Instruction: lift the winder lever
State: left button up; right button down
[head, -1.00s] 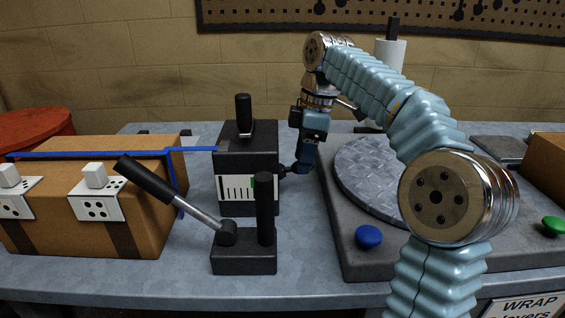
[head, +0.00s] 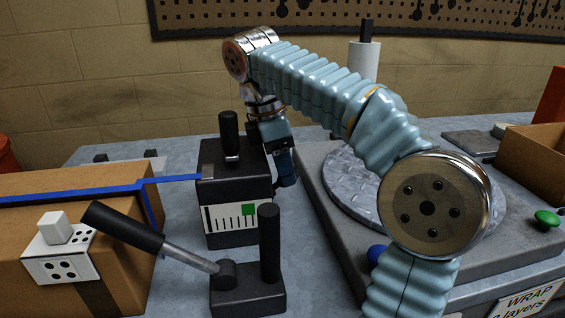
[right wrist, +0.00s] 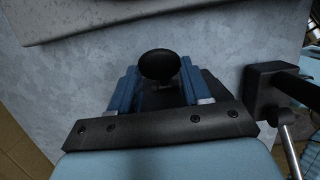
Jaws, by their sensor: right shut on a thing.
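The winder, a black box (head: 222,187) with a white scale on its front, stands in the middle of the head view. My right gripper (head: 288,180) is beside the box's right side, with its blue fingers pointing down. In the right wrist view a dark round knob (right wrist: 159,65), apparently the end of the winder lever, sits between the two blue fingers. The gripper is shut on it. In the head view the fingers and box hide the knob and lever arm. My left gripper is not in view.
A black-gripped handle (head: 122,226) and black post (head: 269,243) stand in front of the box. A strapped carton (head: 115,190) is at left. A grey turntable (head: 355,190) lies close right of my gripper. A blue strap (head: 165,181) runs to the box.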

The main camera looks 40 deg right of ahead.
jog(key=c, duration=0.5)
grip_release()
